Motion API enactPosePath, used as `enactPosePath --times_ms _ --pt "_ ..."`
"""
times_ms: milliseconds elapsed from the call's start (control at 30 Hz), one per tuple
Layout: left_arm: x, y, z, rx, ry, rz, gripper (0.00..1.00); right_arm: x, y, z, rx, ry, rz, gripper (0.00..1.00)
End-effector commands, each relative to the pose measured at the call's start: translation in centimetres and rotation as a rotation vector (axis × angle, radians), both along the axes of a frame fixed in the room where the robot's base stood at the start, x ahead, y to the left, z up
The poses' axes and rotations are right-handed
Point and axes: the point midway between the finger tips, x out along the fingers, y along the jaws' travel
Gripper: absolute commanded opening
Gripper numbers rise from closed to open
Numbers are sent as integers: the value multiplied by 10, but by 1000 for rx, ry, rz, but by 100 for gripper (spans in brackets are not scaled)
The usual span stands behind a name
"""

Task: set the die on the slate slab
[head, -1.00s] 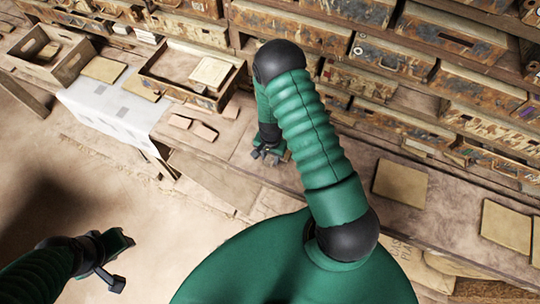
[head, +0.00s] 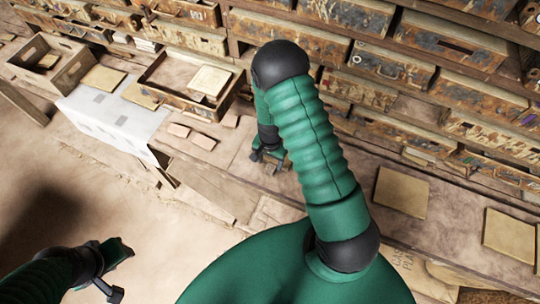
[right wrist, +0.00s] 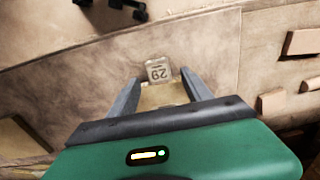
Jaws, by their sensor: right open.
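The die (right wrist: 158,69) is a small grey square block marked 29. In the right wrist view it sits just past and between the fingertips of my right gripper (right wrist: 160,79), which is open. A tan surface (right wrist: 162,96) shows between the fingers, nearer the palm; I cannot tell whether it is part of the die. In the head view my right gripper (head: 268,158) is low over the bench, and I cannot make out the die there. My left gripper (head: 115,272) is at the lower left, away from the bench; its jaw state is unclear. I cannot identify the slate slab with certainty.
Tan square slabs (head: 402,191) lie on the bench at right. Wooden trays (head: 190,85) and a white-covered surface (head: 112,118) are at left. Small reddish tiles (head: 203,142) lie left of my right gripper. Worn drawers (head: 375,95) line the back.

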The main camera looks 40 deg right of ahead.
Motion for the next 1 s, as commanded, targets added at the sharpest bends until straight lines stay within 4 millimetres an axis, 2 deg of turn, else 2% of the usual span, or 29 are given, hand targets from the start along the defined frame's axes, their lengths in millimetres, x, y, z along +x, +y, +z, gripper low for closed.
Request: enactPosePath --times_ms 33,200,367,467,567,733,900,1000 --pt "0 0 -7 0 0 0 36 2 0 10 -2 -5 2 58" --pt "0 0 -15 0 0 0 36 1 1 52 -2 -5 2 58" --pt "0 0 -17 0 0 0 36 0 1 74 0 -1 3 58" --pt "0 0 -17 0 0 0 36 0 11 90 3 -17 72 58" --pt "0 0 -17 0 0 0 36 -5 37 120 1 -61 263 58" --pt "0 0 -17 0 0 0 36 -33 86 175 -47 -154 726 58" --pt "0 0 -17 0 0 0 36 -57 110 200 -111 -203 1031 58" --pt "0 0 -17 0 0 0 36 -61 113 203 -126 -209 1090 58"
